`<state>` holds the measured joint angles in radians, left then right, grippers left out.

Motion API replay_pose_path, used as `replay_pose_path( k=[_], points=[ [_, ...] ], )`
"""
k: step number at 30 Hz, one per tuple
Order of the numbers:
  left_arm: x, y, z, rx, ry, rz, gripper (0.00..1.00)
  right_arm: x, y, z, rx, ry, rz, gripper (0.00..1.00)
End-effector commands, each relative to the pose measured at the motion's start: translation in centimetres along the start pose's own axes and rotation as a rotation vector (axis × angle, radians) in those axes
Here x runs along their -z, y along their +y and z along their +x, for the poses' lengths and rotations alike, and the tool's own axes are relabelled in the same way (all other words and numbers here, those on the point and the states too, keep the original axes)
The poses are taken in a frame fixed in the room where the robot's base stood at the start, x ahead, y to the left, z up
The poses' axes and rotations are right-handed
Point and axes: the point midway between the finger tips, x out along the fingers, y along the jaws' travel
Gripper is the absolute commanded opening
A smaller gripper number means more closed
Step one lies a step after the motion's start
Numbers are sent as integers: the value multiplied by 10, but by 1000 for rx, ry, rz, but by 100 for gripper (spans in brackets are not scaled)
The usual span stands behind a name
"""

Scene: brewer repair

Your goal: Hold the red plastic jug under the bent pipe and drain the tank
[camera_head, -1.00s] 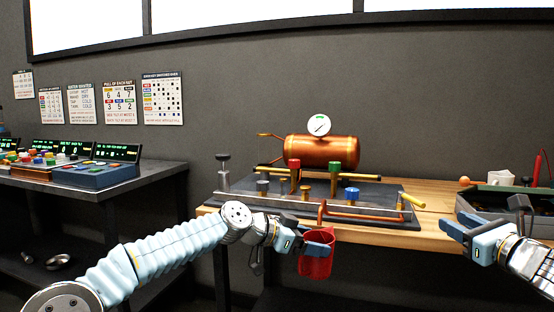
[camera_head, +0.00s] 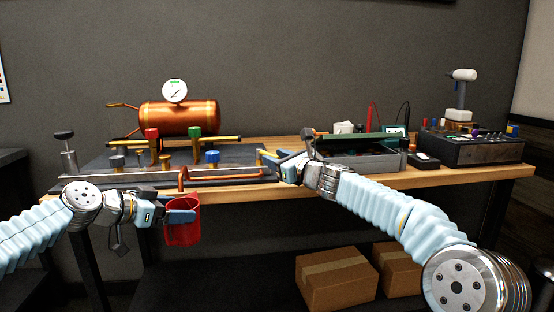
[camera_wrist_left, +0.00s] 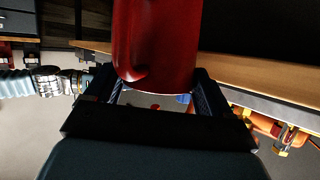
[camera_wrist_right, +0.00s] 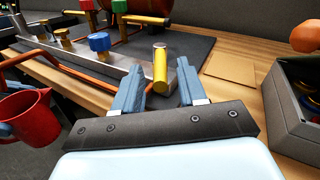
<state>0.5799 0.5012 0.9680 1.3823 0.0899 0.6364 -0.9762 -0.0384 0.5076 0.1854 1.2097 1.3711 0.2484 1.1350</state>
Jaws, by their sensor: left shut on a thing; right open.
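The red plastic jug (camera_head: 184,228) is at the bench's front edge, with its mouth just below the copper bent pipe (camera_head: 183,178). My left gripper (camera_head: 180,211) is shut on the jug, which fills the top of the left wrist view (camera_wrist_left: 157,45). The copper tank (camera_head: 178,119) with its round gauge (camera_head: 175,91) lies behind the valves. My right gripper (camera_head: 272,162) is open at the right end of the metal rail. In the right wrist view, a yellow cylindrical handle (camera_wrist_right: 160,72) stands between and just beyond its fingertips (camera_wrist_right: 157,88). The jug's inside is hidden.
Red (camera_head: 152,134), green (camera_head: 194,133) and blue (camera_head: 212,157) valve knobs stand near the rail. A grey toolbox (camera_head: 360,160) is right of my right gripper. Cardboard boxes (camera_head: 335,278) sit below.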

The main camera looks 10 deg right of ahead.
Motion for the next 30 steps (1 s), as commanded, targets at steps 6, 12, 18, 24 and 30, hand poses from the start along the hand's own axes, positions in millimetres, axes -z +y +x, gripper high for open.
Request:
replay_pose_path(
  k=[6, 12, 18, 24, 30],
  points=[
    [0, 0, 0, 0, 1, 0, 46, 0, 0, 0, 0, 0, 0, 41],
    [0, 0, 0, 0, 1, 0, 46, 0, 0, 0, 0, 0, 0, 12],
    [0, 0, 0, 0, 1, 0, 46, 0, 0, 0, 0, 0, -1, 0],
    [0, 0, 0, 0, 1, 0, 46, 0, -1, 0, -1, -1, -1, 0],
    [0, 0, 0, 0, 1, 0, 46, -1, -11, 2, -84, -31, -3, 0]
  ],
)
